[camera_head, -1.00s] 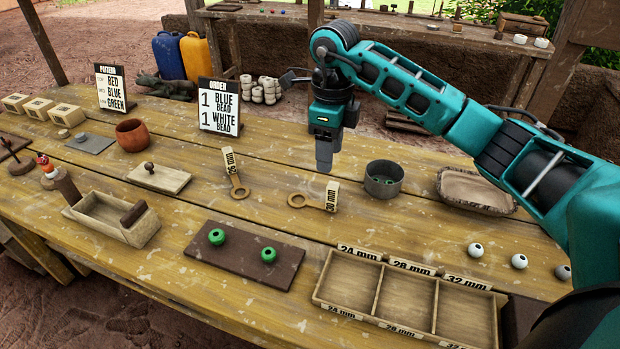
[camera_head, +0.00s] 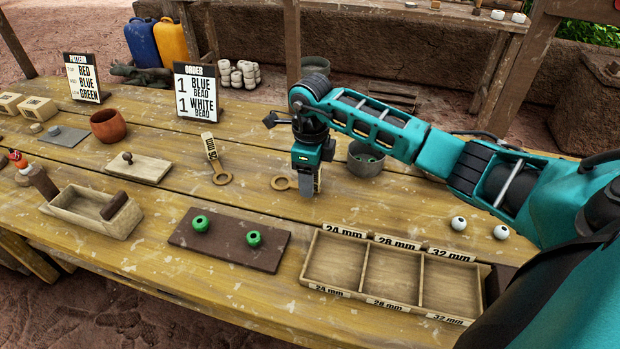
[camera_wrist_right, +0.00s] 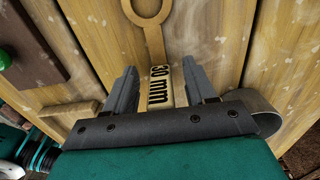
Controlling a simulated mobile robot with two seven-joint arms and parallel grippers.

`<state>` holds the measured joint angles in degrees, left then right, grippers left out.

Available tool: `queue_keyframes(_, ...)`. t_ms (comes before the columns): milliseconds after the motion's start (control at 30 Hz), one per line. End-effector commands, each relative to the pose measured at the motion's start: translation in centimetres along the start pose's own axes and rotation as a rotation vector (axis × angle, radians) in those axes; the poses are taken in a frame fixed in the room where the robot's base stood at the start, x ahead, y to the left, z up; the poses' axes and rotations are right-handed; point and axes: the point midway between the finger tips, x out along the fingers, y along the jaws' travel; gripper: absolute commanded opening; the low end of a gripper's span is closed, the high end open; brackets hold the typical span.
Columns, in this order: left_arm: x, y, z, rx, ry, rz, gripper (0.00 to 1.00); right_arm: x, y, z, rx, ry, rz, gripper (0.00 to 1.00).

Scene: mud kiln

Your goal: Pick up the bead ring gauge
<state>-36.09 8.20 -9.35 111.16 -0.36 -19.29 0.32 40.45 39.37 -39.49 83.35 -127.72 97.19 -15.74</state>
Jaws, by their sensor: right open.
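Two ring gauges lie on the wooden table. The gauge labelled 30 mm has its ring (camera_head: 281,183) showing to the left of my right gripper (camera_head: 307,192), which hides much of its handle in the head view. In the right wrist view its labelled handle (camera_wrist_right: 159,88) lies between the two open fingers of my right gripper (camera_wrist_right: 162,80), with a gap on each side. The other gauge (camera_head: 219,175) lies to the left, its label partly legible. My left gripper is not in view.
A dark board (camera_head: 229,241) with two green beads and a three-part tray (camera_head: 308,262) stand in front. A grey round pot (camera_head: 366,168) stands behind my right gripper. White beads (camera_head: 459,223) lie to the right. Table between gauges and board is clear.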

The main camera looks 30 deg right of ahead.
Motion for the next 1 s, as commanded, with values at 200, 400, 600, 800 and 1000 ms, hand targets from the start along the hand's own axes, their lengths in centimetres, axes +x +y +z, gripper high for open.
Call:
queue_keyframes(200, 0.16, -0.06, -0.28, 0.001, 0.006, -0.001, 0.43, 0.45, -0.01, 0.04, -0.001, -0.001, -0.001, 0.55)
queue_keyframes(400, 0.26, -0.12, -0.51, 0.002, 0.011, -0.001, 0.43, 0.43, 0.00, 0.03, -0.001, -0.001, 0.000, 0.43)
queue_keyframes(600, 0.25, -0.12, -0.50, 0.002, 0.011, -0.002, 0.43, 0.41, -0.01, 0.03, 0.000, -0.001, -0.001, 0.24)
queue_keyframes(800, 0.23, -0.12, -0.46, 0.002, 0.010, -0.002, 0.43, 0.40, -0.01, 0.02, 0.000, -0.001, -0.001, 0.05)
queue_keyframes(1000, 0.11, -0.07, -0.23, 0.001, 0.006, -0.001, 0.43, 0.38, -0.02, 0.03, 0.000, -0.001, -0.001, 0.00)
